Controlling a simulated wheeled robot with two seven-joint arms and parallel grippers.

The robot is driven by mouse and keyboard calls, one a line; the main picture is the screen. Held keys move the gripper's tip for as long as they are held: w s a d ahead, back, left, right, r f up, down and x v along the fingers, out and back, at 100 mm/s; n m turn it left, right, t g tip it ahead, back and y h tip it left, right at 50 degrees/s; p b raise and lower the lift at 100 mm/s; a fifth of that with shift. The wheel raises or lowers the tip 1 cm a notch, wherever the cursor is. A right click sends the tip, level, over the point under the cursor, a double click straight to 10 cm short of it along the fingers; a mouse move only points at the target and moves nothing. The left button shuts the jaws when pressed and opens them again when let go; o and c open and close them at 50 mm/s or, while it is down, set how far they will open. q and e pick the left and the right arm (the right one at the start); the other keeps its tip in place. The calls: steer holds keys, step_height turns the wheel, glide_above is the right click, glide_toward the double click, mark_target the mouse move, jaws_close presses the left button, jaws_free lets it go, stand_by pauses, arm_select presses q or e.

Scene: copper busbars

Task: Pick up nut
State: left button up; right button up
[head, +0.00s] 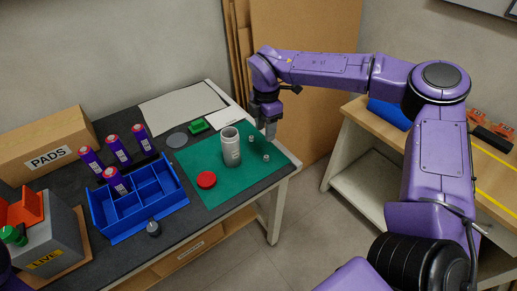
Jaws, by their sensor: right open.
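Two small silvery pieces that look like nuts stand on the green mat (215,188). One nut (252,138) is near the mat's back edge, and another nut (266,157) is nearer its right side. My right gripper (270,132) points down just above and to the right of the back nut. It is open, and I see nothing held in it. Its fingers are small and partly merge with the background. My left gripper is not in view.
A grey cylinder (231,148) stands on the mat beside the nuts, with a red disc (206,180) in front. Cardboard sheets (300,100) stand behind my right arm.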

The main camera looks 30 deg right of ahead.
mark_target(266, 156)
steer(key=f, duration=0.3)
steer(key=f+p, duration=0.1)
steer(key=f, duration=0.2)
steer(key=s+f, duration=0.1)
steer(key=f, duration=0.3)
steer(key=shift+s, duration=0.1)
jaws_close()
